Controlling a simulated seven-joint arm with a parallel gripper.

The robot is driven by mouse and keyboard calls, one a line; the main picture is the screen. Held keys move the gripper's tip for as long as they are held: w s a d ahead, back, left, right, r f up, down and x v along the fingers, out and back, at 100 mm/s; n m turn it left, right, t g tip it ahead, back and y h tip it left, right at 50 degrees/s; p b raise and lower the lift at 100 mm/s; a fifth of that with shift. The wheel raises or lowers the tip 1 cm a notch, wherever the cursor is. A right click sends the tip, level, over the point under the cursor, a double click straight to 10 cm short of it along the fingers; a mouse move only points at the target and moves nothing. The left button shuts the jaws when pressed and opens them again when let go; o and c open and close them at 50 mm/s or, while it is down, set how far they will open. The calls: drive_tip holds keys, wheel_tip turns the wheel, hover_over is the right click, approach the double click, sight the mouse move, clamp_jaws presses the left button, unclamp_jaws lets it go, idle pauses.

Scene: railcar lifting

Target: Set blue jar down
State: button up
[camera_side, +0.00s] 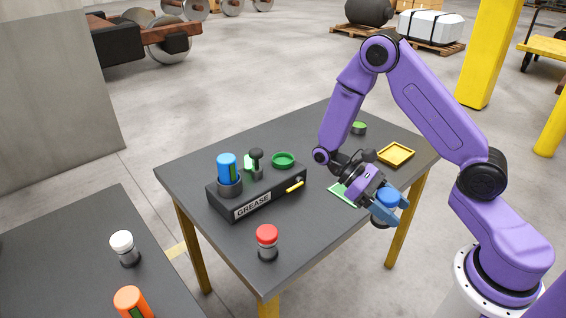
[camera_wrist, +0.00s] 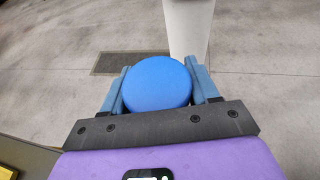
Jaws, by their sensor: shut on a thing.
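The blue jar (camera_side: 387,198) has a round blue lid and a grey body partly hidden by my gripper. My gripper (camera_side: 389,204) is shut on it and holds it in the air at the table's right front edge. In the wrist view the blue lid of the jar (camera_wrist: 157,83) sits between the two blue fingers of my gripper (camera_wrist: 160,88), with floor behind it. A green square (camera_side: 342,195) lies on the dark table (camera_side: 225,243), partly behind my gripper. A yellow square tray (camera_side: 396,154) lies on the table further back.
A grease box (camera_side: 255,200) stands on the table with a blue can (camera_side: 227,168) in its holder. A green round dish (camera_side: 283,159), a red-lidded jar (camera_side: 267,240) and a green-lidded jar (camera_side: 359,128) are also there. The table's front right has free room.

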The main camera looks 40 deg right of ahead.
drive_tip(key=w+a+r+m+t+y, duration=0.1)
drive_tip(key=w+a+m+t+y, duration=0.2)
drive_tip(key=w+m+y, duration=0.35)
drive_tip(key=w+a+r+m+t+y, duration=0.2)
drive_tip(key=w+a+m+t+y, duration=0.1)
drive_tip(key=w+m+y, duration=0.4)
drive_tip(key=w+d+r+m+t+y, duration=0.1)
drive_tip(key=w+d+r+m+t, duration=0.2)
drive_tip(key=w+m+t, duration=0.3)
drive_tip(key=w+d+r+m+t+y, duration=0.25)
drive_tip(key=w+m+t, duration=0.2)
drive_tip(key=w, duration=0.35)
drive_tip(key=shift+h, duration=0.5)
drive_tip(key=w+f, duration=0.3)
drive_tip(key=w, duration=0.1)
drive_tip(key=w+d+f, duration=0.1)
drive_tip(key=w+f, duration=0.2)
drive_tip(key=w, duration=0.1)
drive_tip(key=w+f, duration=0.3)
drive_tip(key=w, duration=0.2)
drive_tip(key=shift+d+f, duration=0.2)
drive_tip(key=shift+f, duration=0.2)
drive_tip(key=shift+w+f, duration=0.2)
drive_tip(key=shift+f, duration=1.5)
drive_tip(key=shift+f, duration=0.15)
